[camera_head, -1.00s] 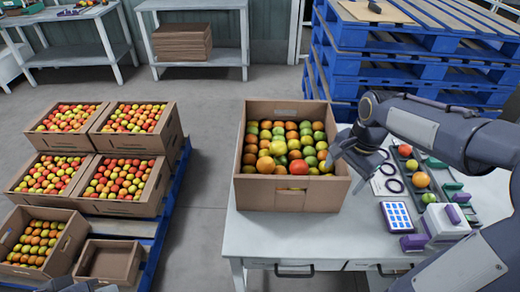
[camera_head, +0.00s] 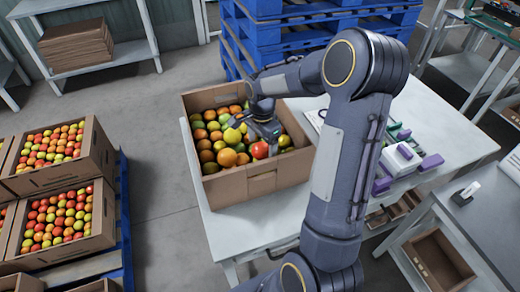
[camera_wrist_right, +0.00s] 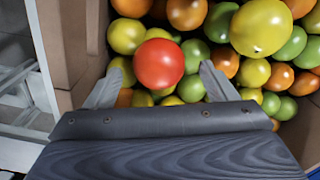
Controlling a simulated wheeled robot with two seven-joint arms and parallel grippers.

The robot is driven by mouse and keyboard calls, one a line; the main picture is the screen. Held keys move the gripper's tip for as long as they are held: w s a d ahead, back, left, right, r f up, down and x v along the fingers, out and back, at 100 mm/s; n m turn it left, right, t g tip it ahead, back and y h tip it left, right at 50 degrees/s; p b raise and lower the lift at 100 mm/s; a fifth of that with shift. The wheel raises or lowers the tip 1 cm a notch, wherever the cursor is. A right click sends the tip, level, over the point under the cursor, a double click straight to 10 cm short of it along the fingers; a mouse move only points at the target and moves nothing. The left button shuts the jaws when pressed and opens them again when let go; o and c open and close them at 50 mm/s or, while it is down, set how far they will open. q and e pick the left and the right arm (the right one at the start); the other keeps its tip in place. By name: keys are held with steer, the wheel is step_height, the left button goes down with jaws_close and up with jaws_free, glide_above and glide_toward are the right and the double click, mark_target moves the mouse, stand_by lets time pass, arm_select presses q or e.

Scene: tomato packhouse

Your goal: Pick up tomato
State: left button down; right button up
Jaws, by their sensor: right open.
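A cardboard box (camera_head: 232,187) full of red, orange, yellow and green tomatoes stands on the white table. My right gripper (camera_head: 264,140) is inside the box opening, pointing down at the tomatoes, with its jaws open. A red tomato (camera_head: 260,150) lies right beside the fingers in the head view. In the right wrist view the red tomato (camera_wrist_right: 158,63) shows between the two spread fingertips, a little beyond them. I cannot tell whether a finger touches it. A large yellow tomato (camera_wrist_right: 261,27) lies to its right. My left gripper is out of view.
The box walls stand close around my right gripper. Purple-and-white equipment (camera_head: 402,158) sits on the table to the right, partly behind my arm. Blue pallets (camera_head: 262,30) are stacked behind. More tomato boxes (camera_head: 66,215) stand at the left.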

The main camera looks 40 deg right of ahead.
steer(key=shift+f, duration=0.95)
steer(key=shift+c, duration=0.2)
steer(key=c, duration=0.8)
steer(key=shift+r, duration=0.1)
